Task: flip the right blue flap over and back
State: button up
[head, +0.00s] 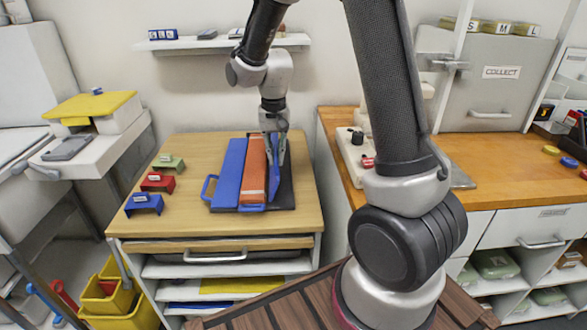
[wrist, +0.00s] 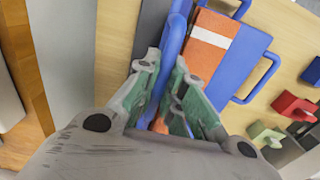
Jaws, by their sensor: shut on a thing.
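The right blue flap (head: 274,183) stands raised, seen nearly edge-on, along the right side of the folded orange garment (head: 254,172). My gripper (head: 274,148) is shut on this flap near its far part. In the wrist view the flap (wrist: 174,42) runs up from between my fingers (wrist: 165,98). The orange garment (wrist: 207,45), with a white band, lies beside it. The left blue flap (head: 229,165) lies flat to the left of the garment, with a loop handle at its outer edge. The exact grip point is partly hidden by the fingers.
A dark board (head: 286,194) lies under the flaps on the wooden table (head: 180,215). Blue, red and green brackets (head: 158,182) stand on the table's left. A wooden counter (head: 465,200) stands to the right, partly behind my arm. A wall shelf (head: 222,43) hangs above.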

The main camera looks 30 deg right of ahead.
aim_at(303, 191)
jog(key=shift+s+d+f, duration=0.4)
jog(key=shift+d+f, duration=0.35)
jog(key=shift+d, duration=0.15)
jog(key=shift+s+d+f, duration=0.4)
jog(key=shift+d+f, duration=0.4)
jog(key=shift+d, duration=0.15)
jog(key=shift+s+d+f, duration=0.4)
jog(key=shift+d+f, duration=0.35)
jog(key=shift+d, duration=0.15)
jog(key=shift+s+d+f, duration=0.1)
jog(key=shift+d+f, duration=0.15)
jog(key=shift+f, duration=0.35)
jog(key=shift+s+d+f, duration=0.15)
jog(key=shift+d+f, duration=0.05)
jog(key=shift+f, duration=0.4)
jog(key=shift+s+d+f, duration=0.1)
jog(key=shift+d+f, duration=0.15)
jog(key=shift+f, duration=0.35)
jog(key=shift+o, duration=0.5)
jog(key=shift+d+f, duration=0.2)
jog(key=shift+f, duration=1.45)
jog(key=o, duration=0.4)
